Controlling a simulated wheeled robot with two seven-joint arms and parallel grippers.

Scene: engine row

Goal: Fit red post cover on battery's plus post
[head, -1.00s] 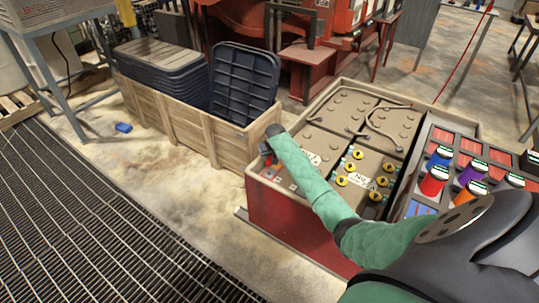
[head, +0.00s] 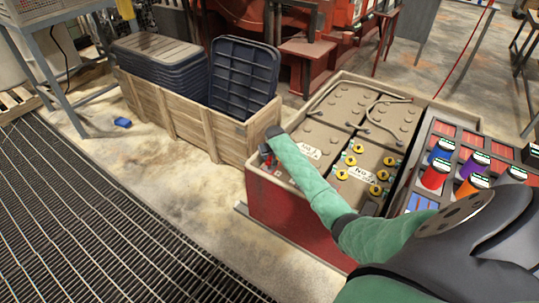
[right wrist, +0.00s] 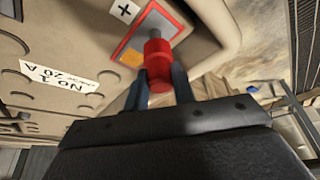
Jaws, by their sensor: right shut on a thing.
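My right gripper (right wrist: 159,82) is shut on the red post cover (right wrist: 158,68), held between its two blue-grey fingers in the right wrist view. A grey post (right wrist: 154,33) shows just past the cover's far end, inside a red-outlined square beside a plus mark (right wrist: 125,11). I cannot tell whether cover and post touch. In the head view my right gripper (head: 267,156) is over the near left corner of the battery (head: 307,152) labelled No 1, and the arm hides much of that corner. My left gripper is not in view.
A second battery (head: 380,160) with yellow caps stands beside it in the red box (head: 290,222). A tray (head: 428,143) of coloured pots is at the right. A wooden crate (head: 190,120) with dark lids stands close left of the gripper.

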